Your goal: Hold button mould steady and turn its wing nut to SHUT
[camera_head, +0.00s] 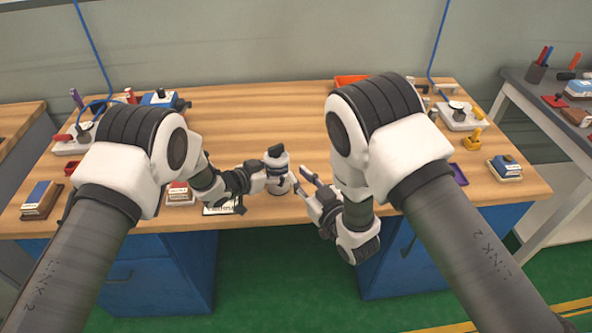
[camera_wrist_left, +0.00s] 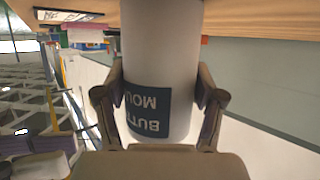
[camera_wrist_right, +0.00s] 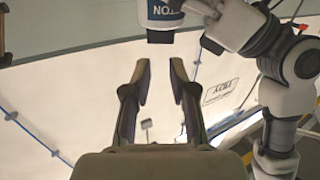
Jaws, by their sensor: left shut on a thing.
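The button mould (camera_head: 277,172) is a white cylinder with a dark label and a dark top, upright near the table's front edge. In the left wrist view the mould (camera_wrist_left: 162,60) stands between the fingers, its label partly reading BUTTON MOULD upside down. My left gripper (camera_head: 265,177) is shut on it from the left. My right gripper (camera_head: 300,178) is just right of the mould, apart from it. In the right wrist view its fingers (camera_wrist_right: 160,85) are spread and empty, with the mould (camera_wrist_right: 163,14) beyond them at the top. The wing nut's setting is too small to read.
The wooden table (camera_head: 260,115) is clear behind the mould. A card (camera_head: 222,208) and a small red-and-white block (camera_head: 180,194) lie left of it. An orange tray (camera_head: 350,82) stands at the back. Blocks and fixtures line both sides.

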